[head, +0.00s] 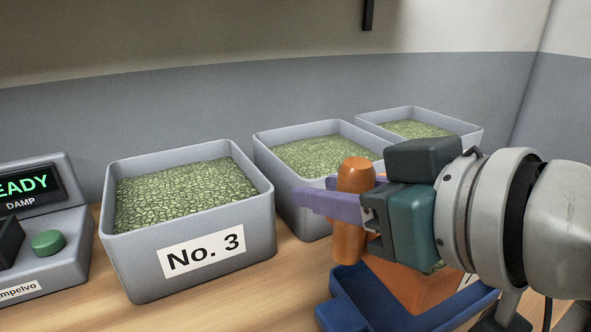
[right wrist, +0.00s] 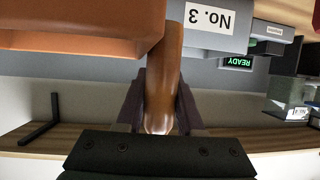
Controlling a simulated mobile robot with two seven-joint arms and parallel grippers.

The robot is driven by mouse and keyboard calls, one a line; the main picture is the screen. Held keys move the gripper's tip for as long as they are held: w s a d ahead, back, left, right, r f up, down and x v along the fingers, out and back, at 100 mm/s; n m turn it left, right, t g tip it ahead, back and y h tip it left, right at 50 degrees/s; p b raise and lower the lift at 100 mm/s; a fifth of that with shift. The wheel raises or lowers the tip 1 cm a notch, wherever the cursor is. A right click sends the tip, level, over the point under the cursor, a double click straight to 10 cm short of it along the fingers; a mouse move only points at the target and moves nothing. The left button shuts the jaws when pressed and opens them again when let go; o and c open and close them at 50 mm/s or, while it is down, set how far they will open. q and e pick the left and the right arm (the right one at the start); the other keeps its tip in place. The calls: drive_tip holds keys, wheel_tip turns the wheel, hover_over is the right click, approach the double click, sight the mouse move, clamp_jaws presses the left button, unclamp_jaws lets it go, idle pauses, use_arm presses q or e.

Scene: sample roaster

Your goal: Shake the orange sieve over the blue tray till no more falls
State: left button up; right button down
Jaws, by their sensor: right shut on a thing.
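My right gripper (head: 325,192) is shut on the upright orange handle of the orange sieve (head: 415,285), with its purple fingers either side of the handle. In the right wrist view the handle (right wrist: 165,85) sits between the fingers, and the sieve's body (right wrist: 70,25) fills the upper left. The sieve's body is over the blue tray (head: 346,318) at the lower right of the head view, mostly hidden by my gripper and arm. A few greenish beans show at the sieve's edge. The inside of the tray is mostly hidden. My left gripper is not in view.
A grey bin marked No. 3 (head: 190,275), full of green beans, stands left of the tray. Two more grey bins of beans (head: 300,215) (head: 470,137) stand behind. A grey device (head: 70,220) reading "EADY" and "DAMP", with a green button, is at the far left.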

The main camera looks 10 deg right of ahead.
sight(334, 227)
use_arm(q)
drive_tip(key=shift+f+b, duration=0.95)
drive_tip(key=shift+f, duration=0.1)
use_arm(e)
drive_tip(key=shift+s+a+f, duration=0.1)
drive_tip(key=shift+a+f, duration=0.1)
drive_tip(key=shift+f, duration=0.65)
drive_tip(key=shift+s+a+f, duration=0.1)
drive_tip(key=shift+a+f, duration=0.1)
drive_tip(key=shift+f, duration=0.6)
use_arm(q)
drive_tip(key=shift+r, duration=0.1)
use_arm(e)
drive_tip(key=shift+w, duration=0.1)
